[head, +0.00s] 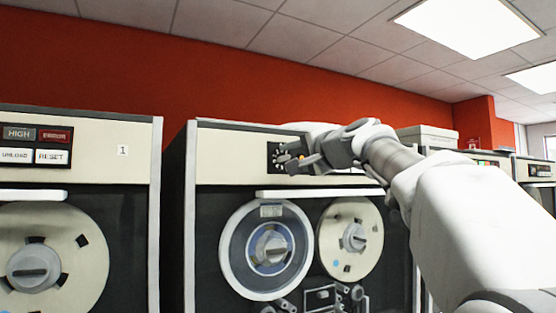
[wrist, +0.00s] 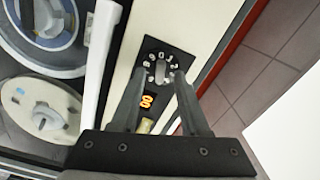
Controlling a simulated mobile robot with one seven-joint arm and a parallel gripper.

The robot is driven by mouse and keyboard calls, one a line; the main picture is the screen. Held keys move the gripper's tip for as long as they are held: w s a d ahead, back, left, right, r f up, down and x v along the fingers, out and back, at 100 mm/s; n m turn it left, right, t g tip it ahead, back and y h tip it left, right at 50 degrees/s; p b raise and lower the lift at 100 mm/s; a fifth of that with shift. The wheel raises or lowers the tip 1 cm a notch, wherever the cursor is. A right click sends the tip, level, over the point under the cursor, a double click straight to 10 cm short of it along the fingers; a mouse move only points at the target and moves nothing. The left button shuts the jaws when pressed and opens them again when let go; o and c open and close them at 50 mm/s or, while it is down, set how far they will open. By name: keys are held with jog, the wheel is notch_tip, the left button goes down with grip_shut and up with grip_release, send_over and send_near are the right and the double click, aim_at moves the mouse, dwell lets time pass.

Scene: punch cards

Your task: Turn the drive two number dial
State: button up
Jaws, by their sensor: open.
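The number dial (wrist: 160,70) is on a black panel on the upper front of the middle tape drive, with white numerals around a grey knob. In the head view the dial (head: 276,156) is partly covered by my gripper (head: 288,160). In the wrist view my gripper (wrist: 158,78) is open, its two dark fingers pointing at the dial, one on each side of the knob. I cannot tell whether the fingers touch it. Nothing is held. An orange lit display (wrist: 147,102) shows between the fingers.
Below the dial a white ledge (head: 318,194) sticks out above two tape reels (head: 267,250) (head: 350,240). Drive one (head: 80,150), marked 1, stands at the left across a dark gap. More cabinets stand at the right behind my arm.

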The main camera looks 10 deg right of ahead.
jog(key=b+v, duration=0.3)
jog(key=v, duration=1.3)
jog(key=shift+s, duration=0.3)
